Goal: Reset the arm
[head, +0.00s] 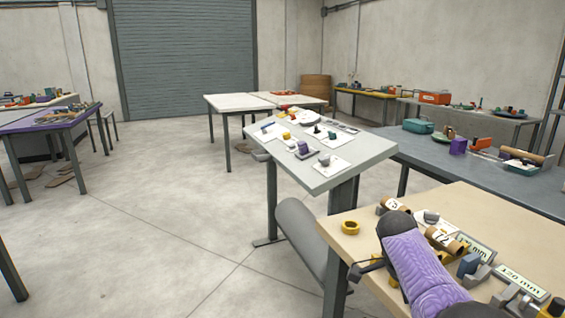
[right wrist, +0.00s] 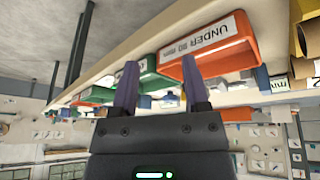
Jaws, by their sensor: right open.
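My right arm (head: 418,268), with a purple sleeve and black joints, reaches over the near tan bench (head: 480,215) from the lower right in the head view. In the right wrist view my right gripper (right wrist: 160,85) is open, its two purple fingers apart with nothing held between them. Beyond the fingers is an orange bin (right wrist: 250,50) with an upside-down "UNDER 90 mm" label. A green bin (right wrist: 165,68) is beside it. I cannot tell the distance from the fingertips to the bins. My left gripper is not in view.
Cardboard tubes (head: 394,204), a yellow ring (head: 350,228) and a "120 mm" sign (head: 521,281) are on the near bench, close to my arm. A white table (head: 345,180) with small parts stands beyond it. The floor (head: 160,220) at left is mostly clear.

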